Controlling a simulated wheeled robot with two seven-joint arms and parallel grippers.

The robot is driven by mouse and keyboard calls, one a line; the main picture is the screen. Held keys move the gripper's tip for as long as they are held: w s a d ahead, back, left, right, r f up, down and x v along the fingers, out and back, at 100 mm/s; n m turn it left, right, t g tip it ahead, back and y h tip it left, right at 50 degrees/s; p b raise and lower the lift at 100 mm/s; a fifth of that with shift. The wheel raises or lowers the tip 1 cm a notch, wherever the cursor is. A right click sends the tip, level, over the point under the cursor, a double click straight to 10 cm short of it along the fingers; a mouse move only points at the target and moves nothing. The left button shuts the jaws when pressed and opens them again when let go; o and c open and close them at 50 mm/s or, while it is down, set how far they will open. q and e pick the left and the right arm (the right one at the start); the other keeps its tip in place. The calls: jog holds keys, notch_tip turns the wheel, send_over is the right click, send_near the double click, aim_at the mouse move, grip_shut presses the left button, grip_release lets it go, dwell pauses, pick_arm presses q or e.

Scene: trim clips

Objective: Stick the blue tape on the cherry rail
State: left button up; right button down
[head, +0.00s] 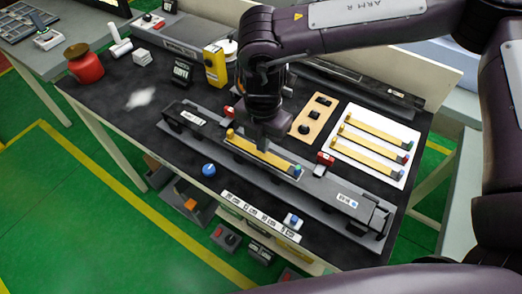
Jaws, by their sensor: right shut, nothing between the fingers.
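A yellow-tan strip (262,154) lies in the long dark fixture (325,190) at the middle of the table. A small blue piece (297,170) sits at its right end; I cannot tell if this is the blue tape. No rail shows a clear cherry colour, so I cannot tell which is the cherry rail. My right gripper (265,143) is shut and empty, pointing down just behind or at the strip's middle; whether it touches is unclear. The arm hides part of the fixture. My left gripper is not in view.
Similar strips with coloured ends lie on a white board (378,165) at right. The table's left front is mostly clear.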

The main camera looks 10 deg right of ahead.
jog(key=shift+f+b, duration=0.55)
jog(key=shift+f, duration=0.25)
dwell(0.8)
dwell(0.4)
notch_tip(320, 180, up, 7)
jog(key=p, duration=0.5)
dwell(0.8)
